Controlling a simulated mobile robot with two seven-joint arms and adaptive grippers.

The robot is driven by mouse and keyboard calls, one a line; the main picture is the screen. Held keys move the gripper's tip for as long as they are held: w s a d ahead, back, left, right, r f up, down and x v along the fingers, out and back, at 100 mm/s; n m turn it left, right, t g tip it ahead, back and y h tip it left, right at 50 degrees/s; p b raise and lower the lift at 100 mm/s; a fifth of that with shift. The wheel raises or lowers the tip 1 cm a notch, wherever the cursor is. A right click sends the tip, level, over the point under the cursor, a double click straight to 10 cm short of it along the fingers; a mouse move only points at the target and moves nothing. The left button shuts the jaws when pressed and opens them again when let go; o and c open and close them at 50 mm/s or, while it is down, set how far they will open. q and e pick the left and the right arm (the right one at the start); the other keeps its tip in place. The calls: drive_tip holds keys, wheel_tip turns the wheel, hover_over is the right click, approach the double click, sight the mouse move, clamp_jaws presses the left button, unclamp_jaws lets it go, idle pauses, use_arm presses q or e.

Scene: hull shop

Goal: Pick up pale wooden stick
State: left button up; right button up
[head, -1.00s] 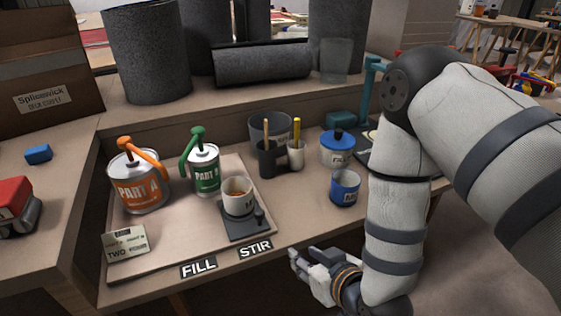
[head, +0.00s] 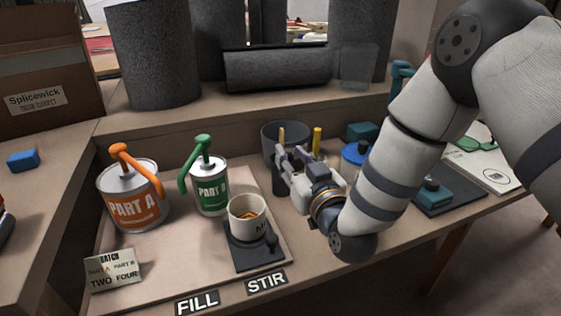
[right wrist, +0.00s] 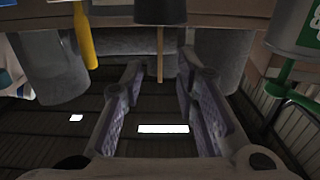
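The pale wooden stick (head: 281,134) stands upright in a dark cup (head: 278,182); its top shows just above my right gripper's fingers. My right gripper (head: 287,156) is open and empty, reaching in from the right at the holder. In the right wrist view, which looks upside down, the stick (right wrist: 160,58) sticks out of the black cup (right wrist: 160,12), and its end lies in line with the gap between my open fingers (right wrist: 158,76). I cannot tell whether it is inside the gap. My left gripper is not in view.
A yellow-handled tool (head: 317,140) stands close right of the stick. A large grey cup (head: 270,135) is behind. The mixing cup (head: 247,216), green-pump can (head: 210,190) and orange-pump can (head: 133,200) stand to the left. A blue-lidded tub (head: 354,153) is partly behind my arm.

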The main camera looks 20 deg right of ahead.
drive_tip(key=w+b, duration=0.1)
drive_tip(key=w, duration=0.5)
drive_tip(key=shift+w+f, duration=0.25)
drive_tip(key=shift+f, duration=0.05)
drive_tip(key=shift+a, duration=0.15)
clamp_jaws()
